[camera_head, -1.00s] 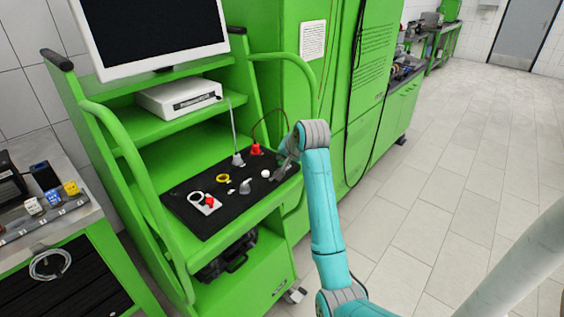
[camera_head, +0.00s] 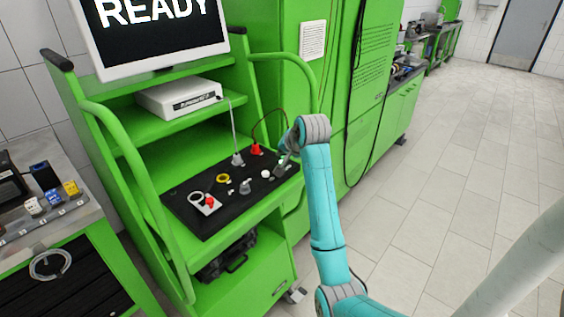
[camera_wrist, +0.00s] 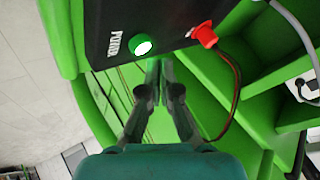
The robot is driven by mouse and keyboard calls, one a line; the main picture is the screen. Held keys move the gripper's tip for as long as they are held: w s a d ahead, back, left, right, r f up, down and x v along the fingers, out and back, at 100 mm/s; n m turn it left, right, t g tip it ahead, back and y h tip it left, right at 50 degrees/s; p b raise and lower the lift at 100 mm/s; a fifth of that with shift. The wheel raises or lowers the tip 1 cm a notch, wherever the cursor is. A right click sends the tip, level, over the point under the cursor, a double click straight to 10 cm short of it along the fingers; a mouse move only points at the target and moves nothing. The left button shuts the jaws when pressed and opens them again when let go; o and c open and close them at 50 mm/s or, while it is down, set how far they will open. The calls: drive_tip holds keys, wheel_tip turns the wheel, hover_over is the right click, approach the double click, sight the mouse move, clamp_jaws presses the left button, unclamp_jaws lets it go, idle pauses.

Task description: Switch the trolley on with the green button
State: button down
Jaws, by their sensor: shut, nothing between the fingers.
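The green button (camera_wrist: 142,46) sits on the black panel of the trolley (camera_head: 135,190). Its face glows white inside a green ring, next to white lettering. In the head view it shows as a small white spot (camera_head: 266,174). My gripper (camera_wrist: 158,66) is shut and empty, its fingertips just below the button in the wrist view. In the head view my gripper (camera_head: 283,164) is at the right end of the panel, beside the button. I cannot tell whether it touches the panel. The trolley's screen (camera_head: 155,30) reads READY.
The panel also bears a red plug (camera_head: 256,149) with a cable, a yellow ring (camera_head: 223,179) and a red knob (camera_head: 209,201). A white box (camera_head: 180,97) stands on the shelf above. A green handrail (camera_head: 307,85) rises behind my gripper. Open floor lies at the right.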

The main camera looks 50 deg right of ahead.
drive_tip(key=shift+r, duration=3)
